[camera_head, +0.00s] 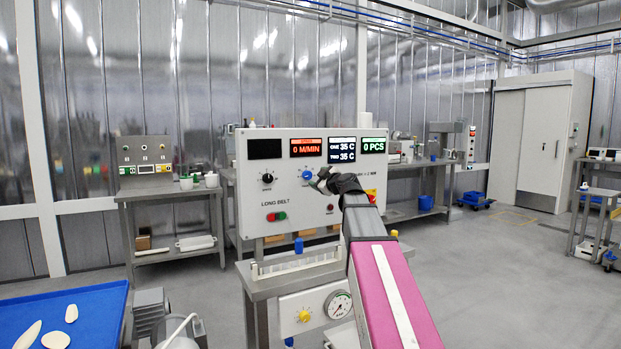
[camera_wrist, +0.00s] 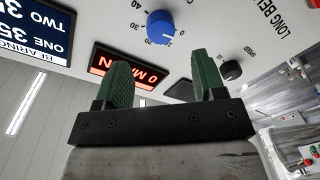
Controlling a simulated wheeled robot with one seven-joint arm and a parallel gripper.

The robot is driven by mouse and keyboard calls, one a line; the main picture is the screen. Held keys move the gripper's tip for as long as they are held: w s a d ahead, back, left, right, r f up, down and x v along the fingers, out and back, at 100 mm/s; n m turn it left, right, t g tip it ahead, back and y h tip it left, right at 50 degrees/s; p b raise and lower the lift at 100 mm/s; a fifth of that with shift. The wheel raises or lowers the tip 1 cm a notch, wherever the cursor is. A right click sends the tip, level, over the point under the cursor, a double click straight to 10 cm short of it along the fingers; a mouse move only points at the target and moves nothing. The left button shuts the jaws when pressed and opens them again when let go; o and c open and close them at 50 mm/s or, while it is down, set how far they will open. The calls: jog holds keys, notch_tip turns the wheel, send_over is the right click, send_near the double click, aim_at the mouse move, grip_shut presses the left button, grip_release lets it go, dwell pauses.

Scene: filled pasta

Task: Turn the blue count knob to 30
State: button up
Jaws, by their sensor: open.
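The blue count knob (camera_head: 307,175) sits on the white front of the control panel, right of the black knob (camera_head: 267,179). In the wrist view, which is turned upside down, the blue knob (camera_wrist: 161,27) lies beyond my fingertips, with a printed scale around it where 40 and 30 can be read. A white mark shows on its lower right edge, away from the 30. My gripper (camera_head: 319,183) is close to the panel, just right of and below the knob. Its green fingers (camera_wrist: 158,65) are apart with nothing between them, and do not appear to touch the knob.
The black speed knob (camera_wrist: 231,70) is right of my fingers in the wrist view. The panel displays (camera_head: 307,147) read 0 M/MIN, 35 C and 0 PCS. Green and red buttons (camera_head: 276,217) sit lower on the panel. A blue tray (camera_head: 88,320) with pale pieces is at lower left.

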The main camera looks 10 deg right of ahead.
aim_at(309, 176)
jog(key=x, duration=0.6)
jog(key=shift+w+a, duration=0.1)
jog(key=shift+w, duration=0.05)
jog(key=c, duration=0.9)
